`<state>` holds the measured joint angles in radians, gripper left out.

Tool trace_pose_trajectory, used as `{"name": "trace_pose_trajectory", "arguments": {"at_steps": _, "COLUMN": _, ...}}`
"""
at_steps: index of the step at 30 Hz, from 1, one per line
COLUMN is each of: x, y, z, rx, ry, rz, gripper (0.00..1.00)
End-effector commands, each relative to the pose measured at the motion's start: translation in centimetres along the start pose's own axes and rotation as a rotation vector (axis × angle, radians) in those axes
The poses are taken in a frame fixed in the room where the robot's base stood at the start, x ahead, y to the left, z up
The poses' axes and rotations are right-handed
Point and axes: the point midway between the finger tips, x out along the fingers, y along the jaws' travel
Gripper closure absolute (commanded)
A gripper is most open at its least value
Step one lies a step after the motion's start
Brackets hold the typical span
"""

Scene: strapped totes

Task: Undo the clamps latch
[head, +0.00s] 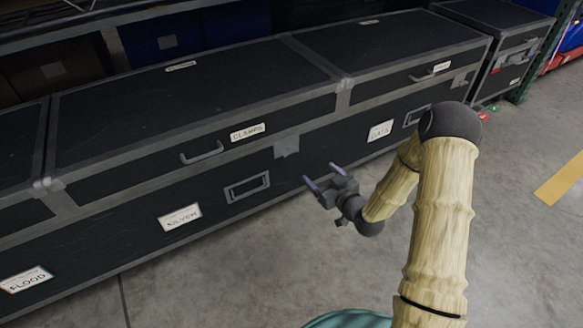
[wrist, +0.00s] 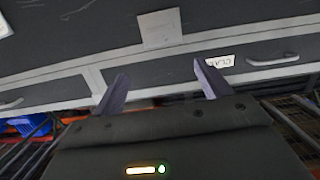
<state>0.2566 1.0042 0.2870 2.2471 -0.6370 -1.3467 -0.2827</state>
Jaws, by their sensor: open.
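The CLAMPS label (head: 248,131) is on the front of a long black case lid (head: 190,88) with grey edging. A flat grey latch plate (head: 287,146) sits to the right of that label, at the seam between lid and lower body. I cannot tell whether it is fastened. My gripper (head: 320,175) is open and empty, in front of the case, below and right of the plate and apart from it. In the wrist view, which is upside down, the latch plate (wrist: 159,28) shows beyond my open fingers (wrist: 160,70), with the CLAMPS label (wrist: 218,62) partly cut off by a finger.
A grey lid handle (head: 202,152) is left of the label. A recessed handle (head: 247,187) and a SILVER label (head: 180,217) are on the body below. Another lid (head: 390,45) adjoins at right, with a similar plate (head: 460,78). The concrete floor (head: 240,265) in front is clear.

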Motion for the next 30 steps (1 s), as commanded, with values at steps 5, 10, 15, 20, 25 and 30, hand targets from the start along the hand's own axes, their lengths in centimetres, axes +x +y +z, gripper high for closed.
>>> {"name": "trace_pose_trajectory", "arguments": {"at_steps": 5, "x": 0.8, "y": -0.5, "z": 4.5, "rx": 0.027, "ry": 0.11, "rz": -0.001, "gripper": 0.24}}
{"name": "trace_pose_trajectory", "arguments": {"at_steps": 10, "x": 0.8, "y": -0.5, "z": 4.8, "rx": 0.034, "ry": 0.148, "rz": 0.001, "gripper": 0.24}}
{"name": "trace_pose_trajectory", "arguments": {"at_steps": 15, "x": 0.8, "y": -0.5, "z": 4.6, "rx": 0.034, "ry": 0.148, "rz": 0.002, "gripper": 0.24}}
{"name": "trace_pose_trajectory", "arguments": {"at_steps": 20, "x": 0.9, "y": -0.5, "z": 4.6, "rx": 0.033, "ry": 0.147, "rz": 0.003, "gripper": 0.24}}
{"name": "trace_pose_trajectory", "arguments": {"at_steps": 25, "x": 2.1, "y": -0.5, "z": 4.5, "rx": 0.03, "ry": 0.149, "rz": 0.002, "gripper": 0.24}}
{"name": "trace_pose_trajectory", "arguments": {"at_steps": 30, "x": 4.8, "y": -0.5, "z": 4.3, "rx": 0.03, "ry": 0.15, "rz": 0.002, "gripper": 0.24}}
